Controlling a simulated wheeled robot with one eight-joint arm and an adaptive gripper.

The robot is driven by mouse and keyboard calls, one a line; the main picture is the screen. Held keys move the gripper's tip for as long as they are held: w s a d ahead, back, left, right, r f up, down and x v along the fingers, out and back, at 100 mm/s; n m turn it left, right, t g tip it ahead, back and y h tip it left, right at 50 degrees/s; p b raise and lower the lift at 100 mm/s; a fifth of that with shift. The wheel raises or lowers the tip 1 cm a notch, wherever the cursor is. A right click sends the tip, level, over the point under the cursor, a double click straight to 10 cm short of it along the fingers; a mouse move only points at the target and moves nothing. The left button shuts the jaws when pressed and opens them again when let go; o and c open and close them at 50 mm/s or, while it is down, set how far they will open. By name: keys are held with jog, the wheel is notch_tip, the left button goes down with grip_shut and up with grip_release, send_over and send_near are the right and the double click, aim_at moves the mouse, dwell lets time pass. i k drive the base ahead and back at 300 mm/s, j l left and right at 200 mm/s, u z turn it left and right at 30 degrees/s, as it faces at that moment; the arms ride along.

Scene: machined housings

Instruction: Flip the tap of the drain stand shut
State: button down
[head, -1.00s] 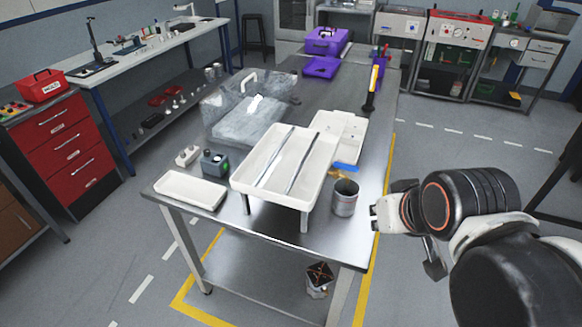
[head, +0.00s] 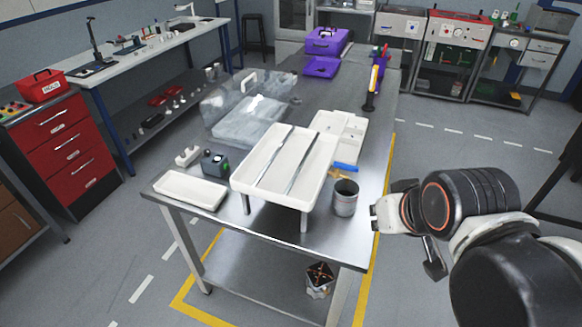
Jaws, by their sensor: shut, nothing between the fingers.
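The drain stand (head: 244,187) is a white tray raised on metal legs near the front of the steel table, with two metal rods lying across it. At its right side is a small brass tap (head: 337,174) with a blue lever (head: 346,168). The lever looks roughly level, but the tap is too small to tell its exact setting. A grey metal cup (head: 345,199) stands on the table just in front of the tap. My gripper (head: 374,217) is shut and empty, right of the cup, near the table's right edge and apart from the tap.
A clear plastic box (head: 225,110) stands behind the stand, and a white compartment tray (head: 352,128) is at its back right. A shallow white tray (head: 190,190) and a small dark device (head: 214,164) are at left. Purple cases (head: 327,41) stand at the far end.

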aim_at(337, 166)
jog(key=i+j+z, duration=0.1)
jog(key=j, duration=0.25)
jog(key=i+j+z, duration=0.1)
jog(key=j, duration=0.3)
jog(key=i+j+z, duration=0.15)
jog(key=j, duration=0.25)
jog(key=k, duration=0.3)
jog(key=i, duration=0.3)
